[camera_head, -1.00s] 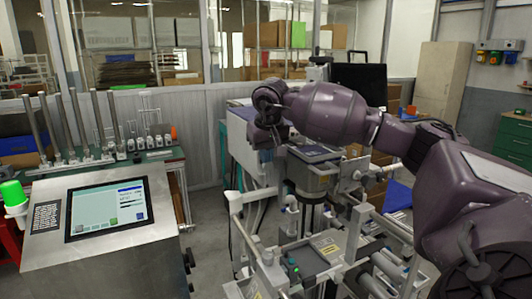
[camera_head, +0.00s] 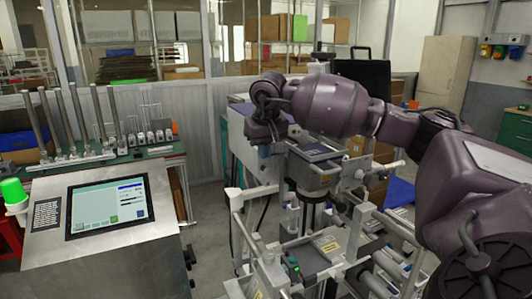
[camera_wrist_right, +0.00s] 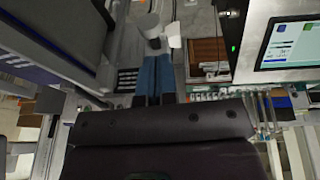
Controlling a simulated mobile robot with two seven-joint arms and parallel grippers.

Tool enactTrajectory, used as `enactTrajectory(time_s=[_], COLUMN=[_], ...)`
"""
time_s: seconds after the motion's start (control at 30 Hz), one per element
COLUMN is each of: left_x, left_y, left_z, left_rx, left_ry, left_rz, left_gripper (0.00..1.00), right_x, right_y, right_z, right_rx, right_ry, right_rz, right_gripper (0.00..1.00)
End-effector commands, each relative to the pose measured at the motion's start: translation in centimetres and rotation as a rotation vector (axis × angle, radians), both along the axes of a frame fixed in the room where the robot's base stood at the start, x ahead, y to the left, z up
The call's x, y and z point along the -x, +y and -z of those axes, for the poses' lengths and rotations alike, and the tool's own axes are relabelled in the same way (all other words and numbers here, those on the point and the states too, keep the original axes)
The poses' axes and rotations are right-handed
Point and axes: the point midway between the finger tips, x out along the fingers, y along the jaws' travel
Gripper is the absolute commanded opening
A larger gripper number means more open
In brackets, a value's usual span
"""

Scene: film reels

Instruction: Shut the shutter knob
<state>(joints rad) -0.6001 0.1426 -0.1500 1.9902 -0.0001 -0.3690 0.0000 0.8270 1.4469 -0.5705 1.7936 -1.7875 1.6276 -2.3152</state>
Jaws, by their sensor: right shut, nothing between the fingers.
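My right gripper (camera_head: 265,151) hangs at the end of the purple arm, left of the grey machine head, with a blue finger partly showing. In the right wrist view my gripper's blue fingers (camera_wrist_right: 152,58) are together with nothing between them. Two pale knob-like parts, one (camera_wrist_right: 149,26) and another (camera_wrist_right: 173,36), show at or just past the fingertips. I cannot tell which part is the shutter knob, nor whether the fingers touch either part. My left gripper is out of view.
A metal machine frame (camera_head: 322,250) with rails and posts fills the lower middle. A grey machine head (camera_head: 318,175) stands right of the gripper. A console screen (camera_head: 110,205) and a green lamp (camera_head: 12,191) are at left. Open floor lies between console and frame.

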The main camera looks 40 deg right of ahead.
Motion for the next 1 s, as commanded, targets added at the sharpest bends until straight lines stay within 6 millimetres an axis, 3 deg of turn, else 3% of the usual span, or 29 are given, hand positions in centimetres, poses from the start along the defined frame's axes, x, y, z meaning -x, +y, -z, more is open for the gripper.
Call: enactTrajectory(time_s=[0.03,0.3,0.5,0.7,1.0], left_x=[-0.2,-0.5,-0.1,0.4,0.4], left_y=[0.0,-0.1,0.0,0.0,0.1], left_z=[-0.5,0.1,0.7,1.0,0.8], left_rx=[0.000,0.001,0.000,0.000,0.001], left_ry=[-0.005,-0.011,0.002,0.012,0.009], left_rz=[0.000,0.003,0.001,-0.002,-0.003], left_gripper=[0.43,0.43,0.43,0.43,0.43], right_x=[0.2,1.5,2.2,2.5,2.5], right_y=[0.2,1.0,1.5,1.6,1.6], right_z=[-1.3,-6.1,-8.7,-9.8,-9.9], right_rx=[0.002,0.001,0.000,0.001,0.000], right_ry=[-0.005,-0.004,-0.003,-0.002,-0.001], right_rz=[0.000,-0.002,0.000,0.000,0.000], right_gripper=[0.00,0.00,0.00,0.00,0.00])
